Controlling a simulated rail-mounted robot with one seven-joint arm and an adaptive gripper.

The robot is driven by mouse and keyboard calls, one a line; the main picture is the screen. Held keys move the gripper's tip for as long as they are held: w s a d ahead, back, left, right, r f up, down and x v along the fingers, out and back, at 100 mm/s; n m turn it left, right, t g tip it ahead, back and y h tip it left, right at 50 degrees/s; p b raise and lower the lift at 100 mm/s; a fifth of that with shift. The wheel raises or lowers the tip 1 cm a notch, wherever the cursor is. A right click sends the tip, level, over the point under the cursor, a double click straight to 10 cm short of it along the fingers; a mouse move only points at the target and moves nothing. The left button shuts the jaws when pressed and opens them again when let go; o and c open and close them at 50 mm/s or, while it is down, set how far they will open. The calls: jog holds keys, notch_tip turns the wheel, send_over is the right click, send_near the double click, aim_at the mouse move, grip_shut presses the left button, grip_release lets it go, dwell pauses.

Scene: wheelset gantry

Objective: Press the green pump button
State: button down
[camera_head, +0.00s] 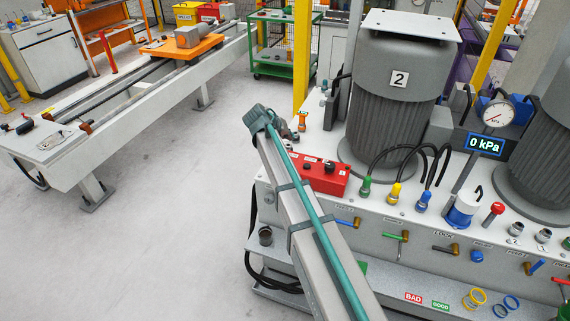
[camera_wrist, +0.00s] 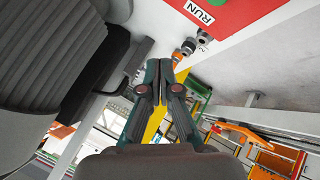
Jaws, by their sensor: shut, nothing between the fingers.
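The green pump button (camera_wrist: 218,2) shows only in part at the top edge of the wrist view, as a green patch on a red panel (camera_wrist: 240,15) beside a "RUN" label. In the head view a red control box (camera_head: 318,174) sits on the pump bench to the left of motor 2; I cannot make out the green button there. My gripper (camera_wrist: 158,64) shows in the wrist view with its dark fingers together and nothing between them. It is apart from the button, which lies up and to the right in that view. I cannot make out the fingers in the head view.
Motor 2 (camera_head: 393,100) stands close to the red box, and its dark ribbed side (camera_wrist: 50,60) fills the left of the wrist view. Hose fittings (camera_head: 396,192) and a gauge (camera_head: 497,114) are to the right. Open floor (camera_head: 170,220) lies left of the bench.

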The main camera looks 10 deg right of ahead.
jog(key=shift+w+a+r, duration=0.15)
jog(key=shift+a, duration=0.3)
notch_tip(320, 180, down, 7)
jog(key=b, duration=0.2)
jog(key=shift+f+b, duration=0.2)
jog(key=shift+b, duration=0.2)
jog(key=shift+f+b, duration=0.4)
jog(key=shift+f, duration=0.3)
dwell(0.8)
jog(key=shift+f+b, duration=0.45)
